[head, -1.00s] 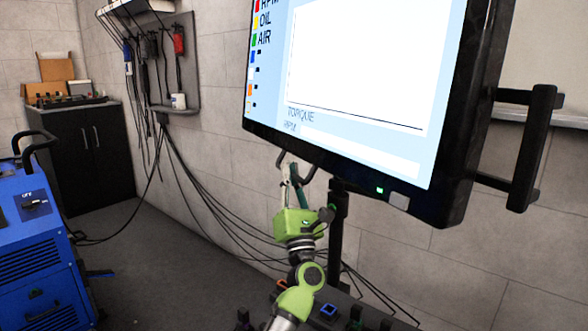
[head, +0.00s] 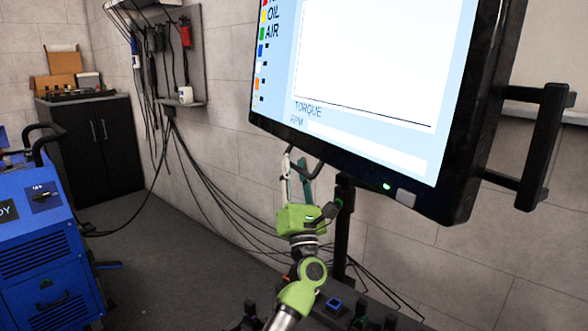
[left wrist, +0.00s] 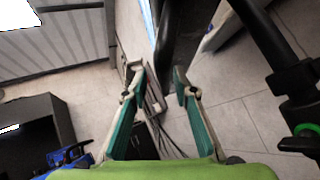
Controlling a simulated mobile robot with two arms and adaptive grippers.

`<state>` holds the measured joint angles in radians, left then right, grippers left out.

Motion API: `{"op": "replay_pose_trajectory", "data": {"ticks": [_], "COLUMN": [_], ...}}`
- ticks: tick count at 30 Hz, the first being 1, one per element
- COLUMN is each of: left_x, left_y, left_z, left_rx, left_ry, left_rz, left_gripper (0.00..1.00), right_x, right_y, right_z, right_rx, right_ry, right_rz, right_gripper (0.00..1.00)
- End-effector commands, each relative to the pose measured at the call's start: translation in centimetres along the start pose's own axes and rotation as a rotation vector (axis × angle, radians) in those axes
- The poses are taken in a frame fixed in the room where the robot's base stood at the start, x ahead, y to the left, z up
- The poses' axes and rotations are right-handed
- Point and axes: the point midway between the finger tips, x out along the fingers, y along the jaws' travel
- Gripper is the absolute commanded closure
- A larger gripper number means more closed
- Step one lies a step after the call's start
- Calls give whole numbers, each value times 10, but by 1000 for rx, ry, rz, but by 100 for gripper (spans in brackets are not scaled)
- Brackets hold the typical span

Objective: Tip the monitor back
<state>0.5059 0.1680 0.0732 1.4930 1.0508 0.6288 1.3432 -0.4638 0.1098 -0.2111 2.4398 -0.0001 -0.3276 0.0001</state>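The monitor (head: 365,80) is a large screen in a black frame, tilted in the head view, on a black post (head: 343,225). My left gripper (head: 295,165) is just below that edge, beside the curved handle. In the left wrist view, its two green-padded fingers (left wrist: 162,85) stand apart. A dark bar (left wrist: 172,45) lies by the gap between the fingertips; I cannot tell whether they touch it. My right gripper is not in view.
A blue machine (head: 45,250) stands at the left, and a black cabinet (head: 95,150) behind it. Cables (head: 195,175) hang along the wall behind my left arm. A dark panel with knobs (head: 335,305) is at the bottom.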

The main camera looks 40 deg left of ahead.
Motion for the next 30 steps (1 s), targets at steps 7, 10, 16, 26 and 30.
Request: {"op": "replay_pose_trajectory", "data": {"ticks": [7,10,16,26,30], "left_x": [-32,-54,-94,-120,-120], "left_y": [-1,-1,0,1,1], "left_z": [-1,-1,-1,-1,-1], "left_rx": [0,0,2,1,1], "left_ry": [2,2,2,1,1], "left_rz": [-4,-4,-2,2,2], "left_gripper": [74,74,74,74,74], "right_x": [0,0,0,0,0], "right_y": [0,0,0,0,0], "right_z": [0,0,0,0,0], "right_rx": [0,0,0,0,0], "right_ry": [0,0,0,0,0], "right_rz": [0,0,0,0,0], "right_gripper": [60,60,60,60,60]}}
